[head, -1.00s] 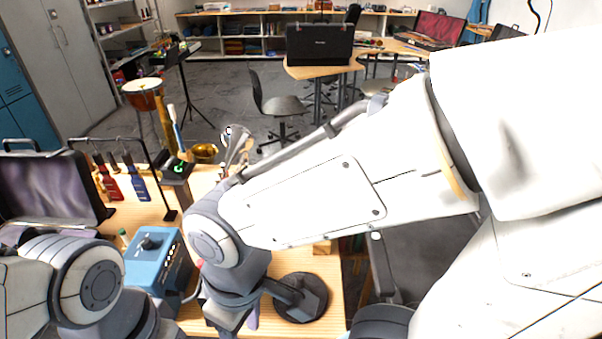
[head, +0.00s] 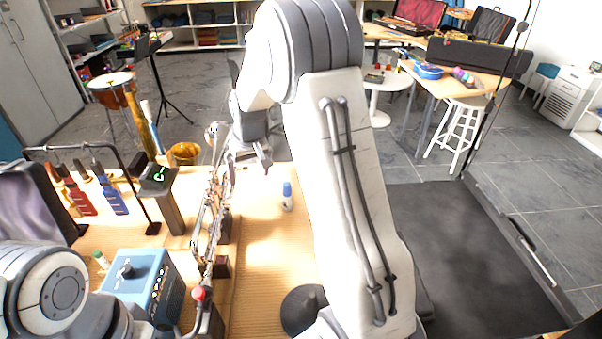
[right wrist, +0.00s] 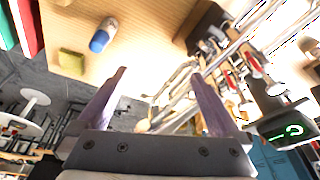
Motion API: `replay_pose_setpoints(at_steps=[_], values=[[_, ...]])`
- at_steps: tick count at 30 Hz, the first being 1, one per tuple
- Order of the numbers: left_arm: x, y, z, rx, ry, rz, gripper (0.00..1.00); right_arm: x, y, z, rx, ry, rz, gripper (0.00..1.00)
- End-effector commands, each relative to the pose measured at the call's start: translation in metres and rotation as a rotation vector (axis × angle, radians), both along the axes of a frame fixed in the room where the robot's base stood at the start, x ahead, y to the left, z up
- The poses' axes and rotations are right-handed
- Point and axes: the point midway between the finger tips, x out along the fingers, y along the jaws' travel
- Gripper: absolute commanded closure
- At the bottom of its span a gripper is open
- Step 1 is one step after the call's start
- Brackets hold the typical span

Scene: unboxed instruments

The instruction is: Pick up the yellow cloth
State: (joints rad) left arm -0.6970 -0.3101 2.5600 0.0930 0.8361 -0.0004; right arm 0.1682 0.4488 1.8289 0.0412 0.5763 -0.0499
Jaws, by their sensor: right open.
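A small, folded, dull yellow piece that looks like the yellow cloth (right wrist: 71,62) lies at the edge of the wooden table in the right wrist view, left of my gripper's fingers. I cannot make it out in the head view, where my right arm covers part of the table. My right gripper (head: 262,158) is above the far part of the table, left of my upright right arm. Its two fingers (right wrist: 158,76) stand wide apart in the right wrist view with nothing held between them. My left arm shows at the lower left, but its gripper is out of view.
A blue-and-white bottle (head: 287,197) stands on the table near the cloth (right wrist: 103,35). A long metal instrument (head: 212,215) rests on dark supports, left of the clear tabletop.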

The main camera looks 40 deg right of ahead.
Motion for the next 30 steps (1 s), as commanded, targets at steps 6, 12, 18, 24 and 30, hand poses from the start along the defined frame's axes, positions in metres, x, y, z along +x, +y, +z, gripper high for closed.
replay_pose_setpoints(at_steps=[6, 12, 18, 24, 30], values=[[0.0, 0.0, -0.006, 0.0, 0.0, 0.0, 0.5, 0.056, -0.143, -0.046, -0.024, -0.055, -0.209, 0.0], [0.0, 0.0, -0.008, 0.0, 0.0, 0.0, 0.5, 0.064, -0.222, -0.072, -0.043, -0.086, -0.311, 0.0], [0.0, 0.0, -0.006, 0.0, 0.0, 0.0, 0.5, 0.068, -0.245, -0.091, -0.048, -0.092, -0.336, 0.0], [0.0, 0.0, -0.002, 0.0, 0.0, 0.0, 0.5, 0.079, -0.249, -0.118, -0.048, -0.093, -0.334, 0.0], [0.0, 0.0, 0.001, 0.0, 0.0, 0.0, 0.5, 0.083, -0.252, -0.131, -0.048, -0.093, -0.334, 0.0]])
